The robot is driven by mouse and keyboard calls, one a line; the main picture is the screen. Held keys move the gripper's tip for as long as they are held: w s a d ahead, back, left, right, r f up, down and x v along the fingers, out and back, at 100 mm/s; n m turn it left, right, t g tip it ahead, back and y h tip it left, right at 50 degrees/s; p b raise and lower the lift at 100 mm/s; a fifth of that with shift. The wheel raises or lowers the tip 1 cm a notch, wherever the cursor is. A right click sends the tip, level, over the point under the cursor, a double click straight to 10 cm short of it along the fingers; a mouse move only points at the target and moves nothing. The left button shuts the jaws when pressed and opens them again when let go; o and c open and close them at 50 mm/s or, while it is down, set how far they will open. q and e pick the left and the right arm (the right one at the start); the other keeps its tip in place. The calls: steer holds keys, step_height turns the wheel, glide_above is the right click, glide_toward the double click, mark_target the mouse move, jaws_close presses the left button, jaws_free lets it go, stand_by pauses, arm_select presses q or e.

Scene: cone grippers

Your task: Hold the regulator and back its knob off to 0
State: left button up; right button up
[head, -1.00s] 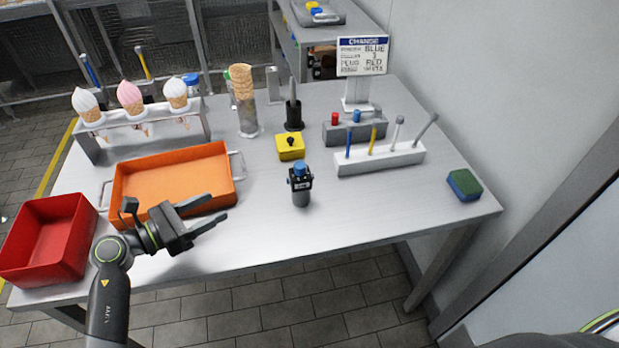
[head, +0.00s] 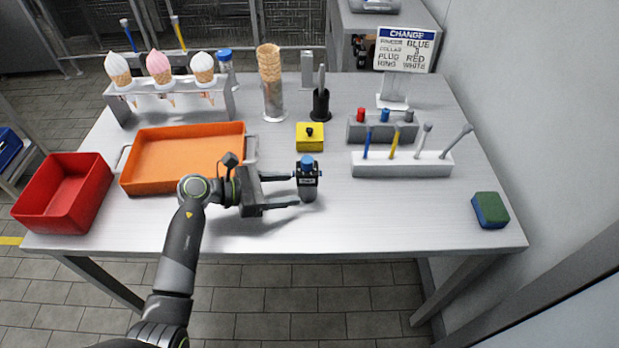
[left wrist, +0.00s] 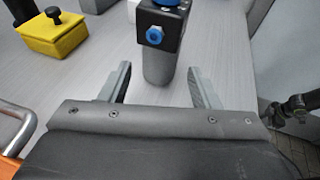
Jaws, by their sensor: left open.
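The regulator (head: 307,180), a dark grey upright body with a blue knob (head: 307,161) on top, stands on the table. It also shows in the left wrist view (left wrist: 160,62), with a blue fitting on its face and its top cut off by the frame. My left gripper (head: 296,189) is open, with its fingers pointing right at the regulator. In the left wrist view one finger is on each side of the lower body, with gaps visible. I cannot tell how far the regulator sits between the fingertips. My right gripper is not in view.
An orange tray (head: 185,185) and a red bin (head: 62,193) are at the left. A yellow box (head: 310,137) stands behind the regulator, a white tool rack (head: 400,170) behind right. A green-blue sponge (head: 490,210) lies right. The table between regulator and sponge is clear.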

mark_target(303, 188)
arm_select(q)
steer(key=b+x, duration=0.1)
steer(key=x, duration=0.2)
steer(key=shift+d+f+b, duration=0.2)
steer(key=shift+d+b, duration=0.05)
steer(key=shift+b, duration=0.15)
steer(key=shift+w+d, duration=0.25)
steer(key=shift+d, duration=0.35)
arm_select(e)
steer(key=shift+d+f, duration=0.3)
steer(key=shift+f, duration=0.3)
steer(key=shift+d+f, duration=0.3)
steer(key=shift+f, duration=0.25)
